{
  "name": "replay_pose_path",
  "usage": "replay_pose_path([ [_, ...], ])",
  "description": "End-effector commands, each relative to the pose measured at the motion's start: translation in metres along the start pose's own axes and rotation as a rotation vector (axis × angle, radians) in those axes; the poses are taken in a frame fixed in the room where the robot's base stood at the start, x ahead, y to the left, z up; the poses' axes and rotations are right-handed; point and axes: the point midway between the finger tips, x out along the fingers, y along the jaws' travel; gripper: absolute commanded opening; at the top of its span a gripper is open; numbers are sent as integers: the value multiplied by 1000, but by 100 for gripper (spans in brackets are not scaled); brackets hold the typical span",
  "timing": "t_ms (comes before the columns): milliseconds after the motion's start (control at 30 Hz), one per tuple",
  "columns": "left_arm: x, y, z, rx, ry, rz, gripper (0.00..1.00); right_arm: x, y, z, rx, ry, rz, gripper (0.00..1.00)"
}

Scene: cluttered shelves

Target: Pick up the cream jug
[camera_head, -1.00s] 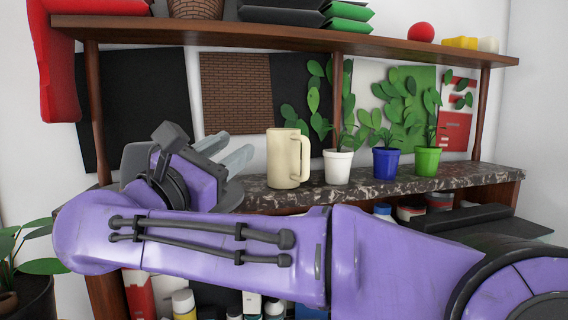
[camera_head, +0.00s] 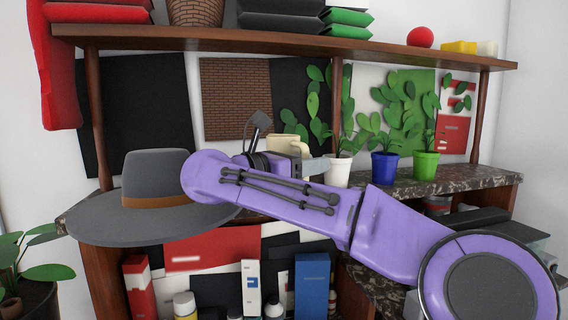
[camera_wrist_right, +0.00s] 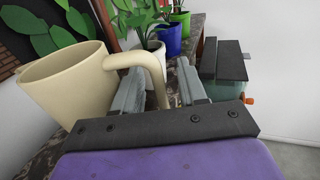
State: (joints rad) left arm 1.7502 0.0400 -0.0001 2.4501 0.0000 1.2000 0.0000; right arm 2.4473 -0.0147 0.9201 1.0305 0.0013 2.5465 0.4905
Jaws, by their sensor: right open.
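The cream jug (camera_head: 289,142) stands on the dark marbled shelf and is mostly hidden behind my right arm in the head view. In the right wrist view the jug (camera_wrist_right: 65,95) fills the left side, large and near, with its handle facing right. My left gripper is not in view.
A white pot (camera_head: 338,170), a blue pot (camera_head: 384,166) and a green pot (camera_head: 425,165) with plants stand right of the jug. A grey hat (camera_head: 150,222) lies on the shelf's left end. An upper shelf (camera_head: 250,38) runs above.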

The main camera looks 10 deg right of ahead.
Motion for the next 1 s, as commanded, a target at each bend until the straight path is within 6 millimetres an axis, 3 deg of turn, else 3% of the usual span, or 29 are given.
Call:
replay_pose_path([
  [267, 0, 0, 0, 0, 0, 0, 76, 9, 0, -1, 0, 0, 1, 42],
  [300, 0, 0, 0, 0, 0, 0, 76, 9, 0, -1, 0, 0, 1, 35],
  [400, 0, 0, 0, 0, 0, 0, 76, 9, 0, -1, 0, 0, 1, 2],
  [433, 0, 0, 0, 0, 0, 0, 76, 9, 0, -1, 0, 0, 1, 0],
  [1000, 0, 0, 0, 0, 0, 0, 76, 9, 0, 0, 1, -1, 1, 0],
])
